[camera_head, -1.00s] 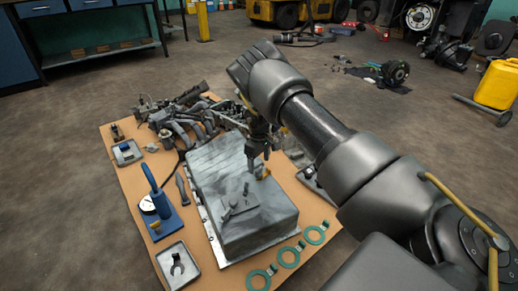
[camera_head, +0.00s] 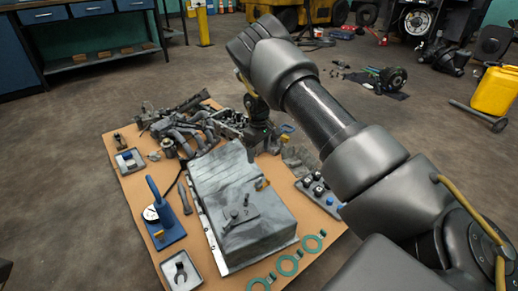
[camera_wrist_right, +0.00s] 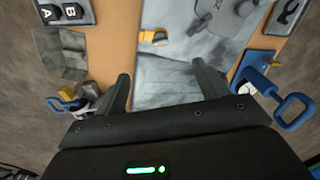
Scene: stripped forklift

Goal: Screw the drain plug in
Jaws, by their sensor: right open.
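A grey metal pan (camera_head: 232,175) lies on the tan board, with its raised flat face up. A small yellow-orange piece (camera_head: 262,184), possibly the drain plug, is on the pan; it also shows in the right wrist view (camera_wrist_right: 152,37) with a pale end. Whether it sits in a hole cannot be told. Dark bolt-like parts (camera_head: 246,199) stand on a flat plate on the near part of the pan. My right gripper (camera_head: 250,152) is over the pan's far end, apart from the yellow piece. Its fingers (camera_wrist_right: 163,85) are spread and empty. My left gripper is out of view.
Green rings (camera_head: 288,265) lie along the near edge. A blue gauge stand (camera_head: 165,219) and a tray (camera_head: 182,270) are on the left. Engine pipes (camera_head: 187,135) crowd the far end.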

